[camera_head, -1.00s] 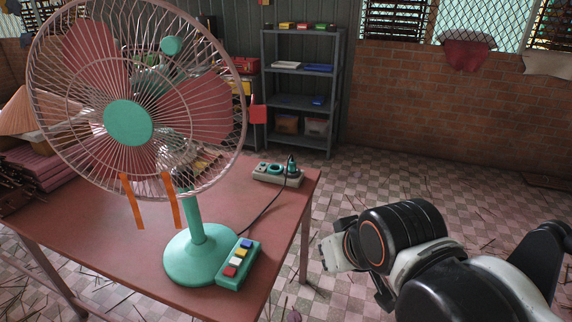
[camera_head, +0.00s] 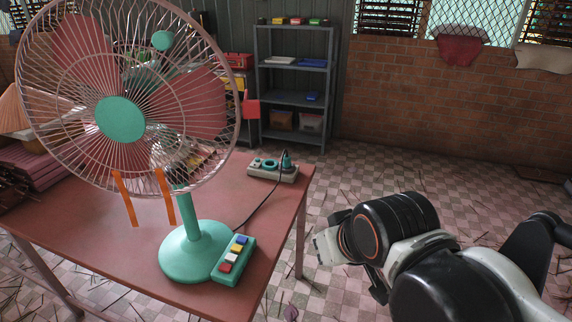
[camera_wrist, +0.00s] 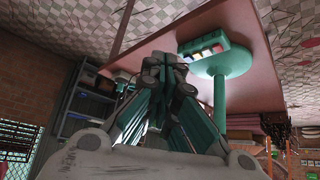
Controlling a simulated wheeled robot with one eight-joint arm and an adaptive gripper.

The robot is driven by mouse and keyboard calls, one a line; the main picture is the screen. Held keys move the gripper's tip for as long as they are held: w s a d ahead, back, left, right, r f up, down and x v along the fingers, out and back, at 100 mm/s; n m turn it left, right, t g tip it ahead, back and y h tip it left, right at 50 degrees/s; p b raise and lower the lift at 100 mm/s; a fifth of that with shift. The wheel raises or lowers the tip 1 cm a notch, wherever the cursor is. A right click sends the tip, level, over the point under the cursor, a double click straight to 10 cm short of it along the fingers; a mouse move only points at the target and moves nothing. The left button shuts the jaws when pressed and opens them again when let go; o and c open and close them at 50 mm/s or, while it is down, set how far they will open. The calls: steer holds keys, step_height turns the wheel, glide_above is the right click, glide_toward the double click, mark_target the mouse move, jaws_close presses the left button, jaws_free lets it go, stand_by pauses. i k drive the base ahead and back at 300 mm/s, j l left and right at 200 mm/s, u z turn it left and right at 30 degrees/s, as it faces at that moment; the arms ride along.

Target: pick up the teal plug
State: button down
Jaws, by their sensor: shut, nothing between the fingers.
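The teal plug (camera_head: 286,160) stands upright in the right end of a pale power strip (camera_head: 262,174). The strip lies near the back right of the red table (camera_head: 125,245). A dark cord runs from the plug towards the teal fan (camera_head: 194,250). In the wrist view, which is upside down, my gripper (camera_wrist: 166,64) is shut and empty, with its fingers together. It is apart from the plug. In the head view the arm is right of the table, over the floor, and the fingertips cannot be made out. I cannot clearly make out the plug in the wrist view.
The fan, with its wide wire cage (camera_head: 75,110), stands on the table left of the strip. Its base holds a panel of coloured buttons (camera_head: 234,258). A grey shelf (camera_head: 292,98) stands behind. The tiled floor right of the table is mostly clear.

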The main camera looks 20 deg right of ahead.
mark_target(287, 163)
steer(key=i+l, duration=0.5)
steer(key=i+l+u, duration=0.1)
steer(key=i+l, duration=0.45)
steer(key=l, duration=0.15)
steer(key=i+l, duration=0.2)
steer(key=l, duration=0.15)
steer(key=i+l, duration=0.2)
steer(key=l, duration=0.15)
steer(key=i+l, duration=0.2)
steer(key=l, duration=0.15)
steer(key=i+l, duration=0.2)
steer(key=l, duration=0.2)
steer(key=i+j, duration=0.1)
steer(key=j, duration=0.2)
steer(key=j+u, duration=0.05)
